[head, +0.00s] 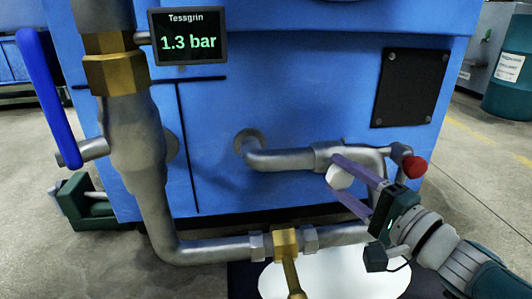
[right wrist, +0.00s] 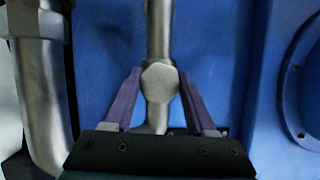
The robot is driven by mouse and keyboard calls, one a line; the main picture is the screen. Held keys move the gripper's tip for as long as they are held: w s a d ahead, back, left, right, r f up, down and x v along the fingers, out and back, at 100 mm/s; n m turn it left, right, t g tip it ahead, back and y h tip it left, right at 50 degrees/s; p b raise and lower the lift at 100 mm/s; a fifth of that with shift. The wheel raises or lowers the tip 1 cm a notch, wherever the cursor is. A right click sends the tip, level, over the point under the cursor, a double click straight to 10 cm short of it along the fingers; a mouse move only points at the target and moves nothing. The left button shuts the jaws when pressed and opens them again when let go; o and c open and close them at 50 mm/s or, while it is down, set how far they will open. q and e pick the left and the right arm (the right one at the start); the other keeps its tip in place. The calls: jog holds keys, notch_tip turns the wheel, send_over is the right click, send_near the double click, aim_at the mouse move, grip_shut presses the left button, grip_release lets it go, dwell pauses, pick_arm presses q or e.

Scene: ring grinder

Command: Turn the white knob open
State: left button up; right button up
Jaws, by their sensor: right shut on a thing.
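The white knob (head: 340,177) sits on the front of the grey pipe that comes out of the blue machine, right of the middle in the head view. My right gripper (head: 334,174) comes from the lower right, with its two purple fingers shut on the knob, one above and one below. In the right wrist view, the knob (right wrist: 160,82) shows as a pale grey, many-sided piece between the fingertips (right wrist: 160,74). The pipe runs behind it.
A red-tipped valve (head: 414,167) is close to my right gripper. A brass valve (head: 286,242) sits on the lower pipe, and a blue lever (head: 48,98) stands at the left. A display (head: 188,37) reads 1.3 bar. A round white surface (head: 335,275) lies below.

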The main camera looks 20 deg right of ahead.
jog(key=shift+m+t, duration=0.3)
jog(key=shift+m, duration=0.3)
jog(key=o, duration=1.4)
jog(key=s+p, duration=0.1)
jog(key=s, duration=0.2)
jog(key=s+d+p, duration=0.1)
jog(key=s, duration=0.2)
jog(key=s+p, duration=0.1)
jog(key=s, duration=0.2)
jog(key=shift+s+d+f, duration=0.25)
jog(key=shift+s+f, duration=0.1)
jog(key=shift+s, duration=0.05)
